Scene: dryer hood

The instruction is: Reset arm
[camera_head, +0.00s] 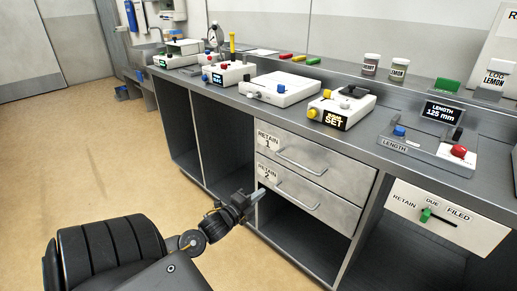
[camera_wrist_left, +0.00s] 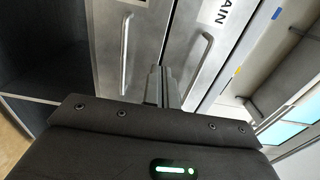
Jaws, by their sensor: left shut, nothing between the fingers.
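My left gripper (camera_head: 254,196) is shut and empty in the head view. It is in front of the grey bench, near the left edge of the lower drawer (camera_head: 305,195) labelled RETAIN 2. In the left wrist view its fingers (camera_wrist_left: 163,88) are together, pointing towards the drawer fronts and their metal handles. I cannot tell whether the fingertips touch the bench. The upper drawer (camera_head: 315,161), labelled RETAIN 1, is above. Both drawers look closed. My right gripper is not in view.
The bench top holds a SET device (camera_head: 342,107), a white box (camera_head: 283,88), two jars (camera_head: 371,63) and a LENGTH panel (camera_head: 425,145). A RETAIN/DUE/FILED slider panel (camera_head: 447,218) is at the right front. Open floor (camera_head: 100,160) lies to the left.

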